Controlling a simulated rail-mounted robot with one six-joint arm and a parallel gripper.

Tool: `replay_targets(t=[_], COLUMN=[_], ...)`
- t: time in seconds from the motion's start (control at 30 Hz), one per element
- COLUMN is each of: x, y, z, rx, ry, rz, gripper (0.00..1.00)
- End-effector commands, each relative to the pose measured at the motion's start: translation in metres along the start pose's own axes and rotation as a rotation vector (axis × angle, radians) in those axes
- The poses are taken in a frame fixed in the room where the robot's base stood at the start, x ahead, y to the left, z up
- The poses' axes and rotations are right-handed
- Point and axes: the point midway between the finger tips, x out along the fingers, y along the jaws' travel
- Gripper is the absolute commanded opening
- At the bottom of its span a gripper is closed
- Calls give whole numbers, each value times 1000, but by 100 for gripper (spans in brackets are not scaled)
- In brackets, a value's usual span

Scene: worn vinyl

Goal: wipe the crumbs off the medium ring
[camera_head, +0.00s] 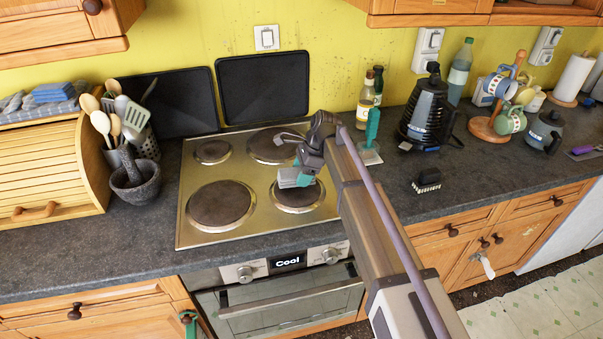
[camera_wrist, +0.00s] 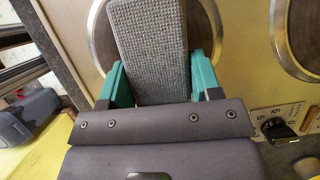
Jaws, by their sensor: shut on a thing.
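My gripper (camera_head: 296,179) is over the front right ring (camera_head: 297,196) of the hob, which looks like the medium ring. In the wrist view, the green fingers of my gripper (camera_wrist: 150,82) are shut on a grey woven-textured pad (camera_wrist: 148,45). The pad lies across the ring (camera_wrist: 103,38) and hides much of it. I cannot tell whether the pad touches the surface. No crumbs can be made out on the visible parts of the ring.
The steel hob (camera_head: 186,232) has other dark rings beside and behind. A kettle (camera_head: 428,115) and bottles stand behind. A mortar (camera_head: 136,183) is at left.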

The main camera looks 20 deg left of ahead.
Motion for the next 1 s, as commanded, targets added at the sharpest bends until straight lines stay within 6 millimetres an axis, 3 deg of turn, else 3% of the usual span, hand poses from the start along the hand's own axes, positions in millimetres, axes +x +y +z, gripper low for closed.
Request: replay_targets(t=[0.03,0.4,1.0], x=[-11,-46,-48], y=[0,0,1], z=[4,19,19], rx=[0,0,1], ry=[0,0,0], rz=[0,0,0], gripper=[39,39,39])
